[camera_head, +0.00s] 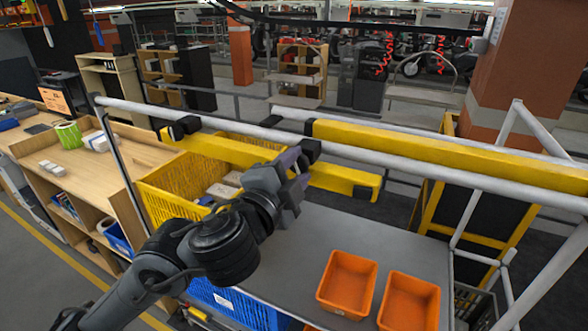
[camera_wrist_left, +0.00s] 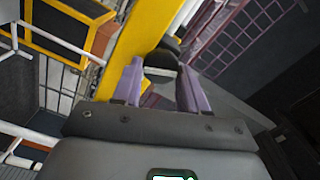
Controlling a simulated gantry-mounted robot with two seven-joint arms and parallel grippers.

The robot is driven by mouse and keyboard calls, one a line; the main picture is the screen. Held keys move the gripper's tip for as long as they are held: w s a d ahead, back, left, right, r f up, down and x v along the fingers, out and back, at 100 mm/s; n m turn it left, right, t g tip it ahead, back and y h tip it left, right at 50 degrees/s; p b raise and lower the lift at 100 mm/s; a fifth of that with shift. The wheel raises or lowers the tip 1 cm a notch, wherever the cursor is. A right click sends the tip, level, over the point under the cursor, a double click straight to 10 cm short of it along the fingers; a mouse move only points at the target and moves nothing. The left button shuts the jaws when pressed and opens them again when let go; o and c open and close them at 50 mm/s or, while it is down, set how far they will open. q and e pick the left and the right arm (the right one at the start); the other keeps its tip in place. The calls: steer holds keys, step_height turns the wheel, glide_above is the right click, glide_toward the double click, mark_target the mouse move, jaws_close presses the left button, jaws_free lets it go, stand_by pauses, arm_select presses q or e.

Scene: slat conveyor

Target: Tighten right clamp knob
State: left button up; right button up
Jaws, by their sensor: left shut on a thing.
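The right clamp knob (camera_head: 310,149) is black and sits by the white tube, above the yellow beam (camera_head: 342,179). My left gripper (camera_head: 296,163) has purple fingers and reaches it from the lower left. In the left wrist view the dark knob (camera_wrist_left: 161,62) lies between the two purple fingers of my left gripper (camera_wrist_left: 160,88), which is shut on it. The fingers and gripper body hide part of the knob. A second black clamp knob (camera_head: 185,126) sits at the left end of the yellow beam. My right gripper is not in view.
A white tube (camera_head: 400,160) and another yellow beam (camera_head: 440,147) run close to the gripper. A yellow crate (camera_head: 172,200) stands below left. Two orange bins (camera_head: 347,283) (camera_head: 409,302) stand on the grey surface (camera_head: 310,240), which is bare behind them.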

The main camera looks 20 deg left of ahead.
arm_select(q)
steer(key=shift+f+m, duration=0.1)
steer(key=shift+m, duration=2)
steer(key=o, duration=1.1)
steer(key=shift+c, duration=0.2)
